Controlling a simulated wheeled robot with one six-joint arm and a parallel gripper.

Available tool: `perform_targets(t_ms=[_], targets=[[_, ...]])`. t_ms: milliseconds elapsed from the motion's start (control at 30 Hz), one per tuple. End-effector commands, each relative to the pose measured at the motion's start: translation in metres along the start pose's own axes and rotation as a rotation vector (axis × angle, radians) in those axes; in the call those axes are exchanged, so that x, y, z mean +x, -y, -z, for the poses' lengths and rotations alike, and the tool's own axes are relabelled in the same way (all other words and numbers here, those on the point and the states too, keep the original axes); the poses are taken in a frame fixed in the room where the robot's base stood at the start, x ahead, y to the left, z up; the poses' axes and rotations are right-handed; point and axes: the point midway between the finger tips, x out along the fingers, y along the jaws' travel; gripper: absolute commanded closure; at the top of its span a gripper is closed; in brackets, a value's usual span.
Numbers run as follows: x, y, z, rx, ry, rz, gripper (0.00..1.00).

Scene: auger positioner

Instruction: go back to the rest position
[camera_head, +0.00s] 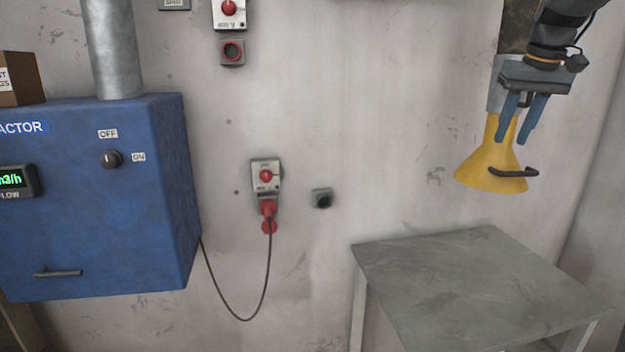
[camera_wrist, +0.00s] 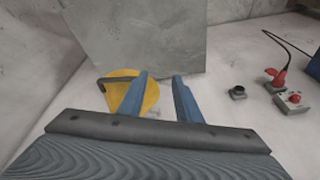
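My gripper (camera_head: 519,142) is at the upper right of the head view, pointing down, in front of a yellow hood (camera_head: 490,165) with a dark handle (camera_head: 513,172). Its two blue fingers are apart with nothing visible between them. In the wrist view my gripper (camera_wrist: 163,78) also shows its fingers spread. The yellow hood (camera_wrist: 122,90) appears beside and partly behind the left finger there. I cannot tell whether a finger touches the hood.
A grey table (camera_head: 480,285) stands below the hood at the lower right. A blue extractor box (camera_head: 95,200) with an OFF/ON knob (camera_head: 111,159) is on the left. A red plug (camera_head: 268,209) with a cable sits in a wall socket.

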Motion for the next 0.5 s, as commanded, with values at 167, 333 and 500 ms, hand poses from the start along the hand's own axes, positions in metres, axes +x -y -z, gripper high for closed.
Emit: perform_targets(t_ms=[167, 333, 500], targets=[[0.099, 0.068, -0.054, -0.029, 0.053, 0.008, 0.69], [0.176, 0.123, -0.123, -0.062, 0.093, 0.007, 0.69], [0.240, 0.168, -0.210, -0.106, 0.131, 0.004, 0.69]])
